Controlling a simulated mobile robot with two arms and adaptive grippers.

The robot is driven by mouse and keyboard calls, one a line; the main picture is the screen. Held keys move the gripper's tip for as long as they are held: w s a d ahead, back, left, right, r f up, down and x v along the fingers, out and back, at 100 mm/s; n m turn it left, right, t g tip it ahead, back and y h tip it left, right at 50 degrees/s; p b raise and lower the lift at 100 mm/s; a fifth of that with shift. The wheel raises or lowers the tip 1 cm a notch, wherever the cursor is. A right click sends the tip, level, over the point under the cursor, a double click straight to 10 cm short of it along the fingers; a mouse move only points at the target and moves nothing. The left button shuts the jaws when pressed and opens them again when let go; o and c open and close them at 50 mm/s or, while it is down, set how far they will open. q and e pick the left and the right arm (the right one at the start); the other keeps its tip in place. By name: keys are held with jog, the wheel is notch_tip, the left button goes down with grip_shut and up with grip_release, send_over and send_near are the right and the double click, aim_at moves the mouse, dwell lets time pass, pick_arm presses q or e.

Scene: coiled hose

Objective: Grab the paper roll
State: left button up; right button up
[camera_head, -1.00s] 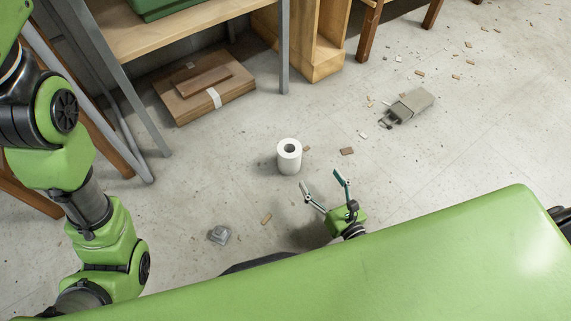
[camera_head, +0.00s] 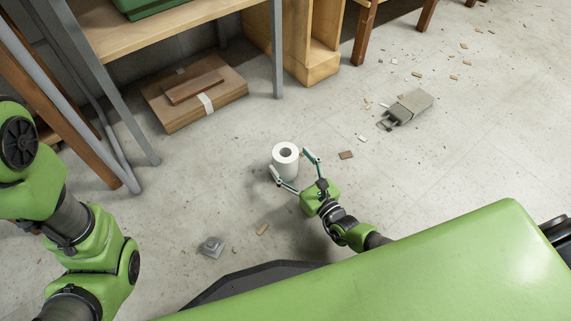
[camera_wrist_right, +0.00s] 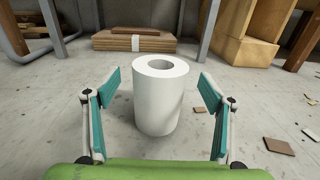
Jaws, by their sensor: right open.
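The white paper roll (camera_head: 285,160) stands upright on the concrete floor in the middle of the head view. In the right wrist view the paper roll (camera_wrist_right: 157,98) stands just ahead, centred between the fingers, with its round core hole on top. My right gripper (camera_head: 294,169) is open, with its two fingers spread on either side of the roll's near part. In the right wrist view the right gripper (camera_wrist_right: 156,95) shows gaps between the teal finger pads and the roll. My left arm shows at the left edge of the head view, but its gripper is out of view.
A flat cardboard box (camera_head: 196,98) lies under a workbench (camera_head: 160,32) at the upper left. A grey dustpan-like object (camera_head: 407,107) and wood chips (camera_head: 346,155) lie to the right. A small grey piece (camera_head: 211,246) lies nearer me. The floor around the roll is mostly clear.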

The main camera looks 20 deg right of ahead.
aim_at(286, 155)
jog(key=b+x, duration=0.1)
jog(key=x, duration=0.2)
jog(key=shift+w, duration=0.25)
jog(key=shift+c, duration=0.4)
jog(key=c, duration=1.2)
jog(key=shift+r, duration=0.2)
